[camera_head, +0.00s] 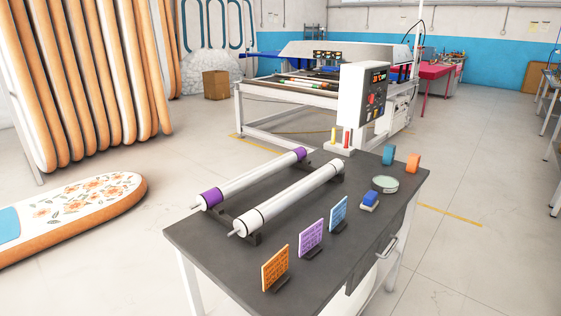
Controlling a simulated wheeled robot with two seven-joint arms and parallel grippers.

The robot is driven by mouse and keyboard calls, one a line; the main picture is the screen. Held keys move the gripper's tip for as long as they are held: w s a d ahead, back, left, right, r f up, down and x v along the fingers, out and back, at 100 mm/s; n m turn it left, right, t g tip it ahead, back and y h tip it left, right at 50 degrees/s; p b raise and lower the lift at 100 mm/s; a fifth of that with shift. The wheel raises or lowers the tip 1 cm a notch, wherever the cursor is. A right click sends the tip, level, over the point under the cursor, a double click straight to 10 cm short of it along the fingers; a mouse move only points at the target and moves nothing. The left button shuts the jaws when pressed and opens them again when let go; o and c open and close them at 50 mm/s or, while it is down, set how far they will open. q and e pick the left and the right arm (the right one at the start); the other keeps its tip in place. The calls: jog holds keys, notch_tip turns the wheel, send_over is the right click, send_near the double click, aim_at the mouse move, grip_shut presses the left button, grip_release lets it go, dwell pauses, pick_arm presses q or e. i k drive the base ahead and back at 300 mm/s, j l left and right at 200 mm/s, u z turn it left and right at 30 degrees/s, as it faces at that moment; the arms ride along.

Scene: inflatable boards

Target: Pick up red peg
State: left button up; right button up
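A small upright red peg (347,138) stands at the back of the dark table, below the white control box. A thin yellow peg (333,135) stands just to its left. Both appear to be on a small white base (338,149) by the table's back edge; whether the base rests on the table is too small to tell. Neither of my grippers is in view.
A white machine (362,98) stands behind. Its front left is clear.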

aim_at(347, 132)
jog(key=i+j+u, duration=0.4)
jog(key=j, duration=0.3)
jog(key=i+j+u, duration=0.4)
jog(key=i+j, duration=0.15)
jog(key=i+j+u, duration=0.4)
jog(key=i+z, duration=0.1)
jog(key=i, duration=0.35)
jog(key=i+j+z, duration=0.1)
jog(key=i, duration=0.35)
jog(key=i+j+z, duration=0.1)
jog(key=i, duration=0.35)
jog(key=i+j+z, duration=0.1)
jog(key=i+j, duration=0.2)
jog(key=i+l+z, duration=0.25)
jog(key=i+z, duration=0.25)
jog(key=i+l+z, duration=0.15)
jog(key=i+z, duration=0.15)
jog(key=z, duration=0.2)
jog(key=i+j+z, duration=0.1)
jog(key=i+z, duration=0.4)
jog(key=i+j+z, duration=0.2)
jog(key=i+z, duration=0.15)
jog(key=z, duration=0.15)
